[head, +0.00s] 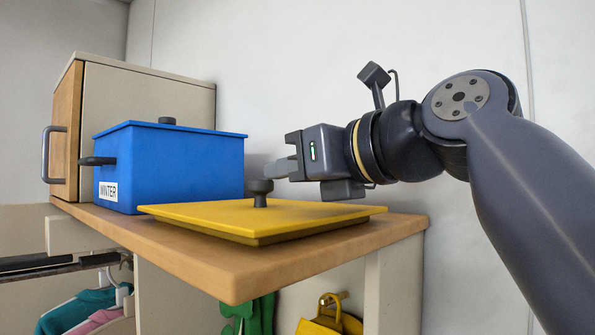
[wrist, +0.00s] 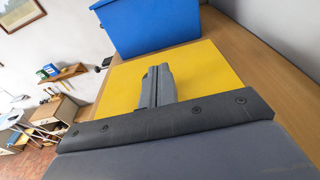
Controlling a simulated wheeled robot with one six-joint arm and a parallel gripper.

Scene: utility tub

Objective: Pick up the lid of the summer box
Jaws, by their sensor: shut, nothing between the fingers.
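A flat yellow lid (head: 320,217) with a dark round knob (head: 260,188) lies on the wooden top. No label shows on it, so I cannot read whether it is the summer box's. My gripper (head: 279,169) is shut and empty, just above and to the right of the knob in the head view. I cannot tell whether its fingers touch the knob. In the wrist view the shut fingers (wrist: 158,82) are over the yellow lid (wrist: 205,65), and the knob does not show.
A blue box (head: 190,170) labelled WINTER, with its own lid and knob, stands behind the yellow lid. A cabinet (head: 140,97) with a handle stands at the left. The wooden top's front edge (head: 232,285) is near. Clothes and a yellow bag (head: 322,320) hang below.

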